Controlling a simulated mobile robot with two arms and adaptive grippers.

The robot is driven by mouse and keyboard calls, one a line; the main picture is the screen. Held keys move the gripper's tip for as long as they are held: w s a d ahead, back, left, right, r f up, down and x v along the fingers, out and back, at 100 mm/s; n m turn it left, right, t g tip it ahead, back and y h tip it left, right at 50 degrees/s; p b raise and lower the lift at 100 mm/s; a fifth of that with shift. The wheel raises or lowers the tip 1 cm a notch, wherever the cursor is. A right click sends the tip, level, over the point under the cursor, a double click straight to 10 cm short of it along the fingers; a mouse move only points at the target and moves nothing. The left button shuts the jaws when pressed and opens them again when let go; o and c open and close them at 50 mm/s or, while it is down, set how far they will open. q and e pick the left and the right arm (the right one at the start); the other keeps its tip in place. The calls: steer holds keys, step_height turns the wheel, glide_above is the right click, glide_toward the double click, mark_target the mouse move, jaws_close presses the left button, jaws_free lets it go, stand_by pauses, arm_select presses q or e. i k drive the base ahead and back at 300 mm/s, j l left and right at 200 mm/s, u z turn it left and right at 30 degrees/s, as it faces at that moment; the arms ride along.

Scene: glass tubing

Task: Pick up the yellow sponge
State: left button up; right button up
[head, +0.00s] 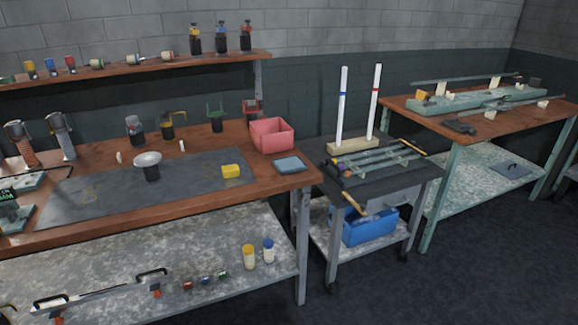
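The yellow sponge (231,171) is a small yellow block in the head view. It lies on the right part of a dark grey mat (100,195) on the wooden workbench (292,181). Nothing touches it from above, and its top and front faces show. Neither my left nor my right gripper is in the picture.
A pink bin (272,135) and a folded blue-grey cloth (289,164) are near the sponge, to its right. A white dish on a dark base (148,161) stands to its left. A cart (384,183) with upright tubes stands beside the bench. Dark floor (400,290) is open in front.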

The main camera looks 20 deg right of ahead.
mark_target(230, 171)
steer(key=i+j+z, duration=0.1)
steer(key=i+j, duration=0.65)
steer(key=i, duration=0.1)
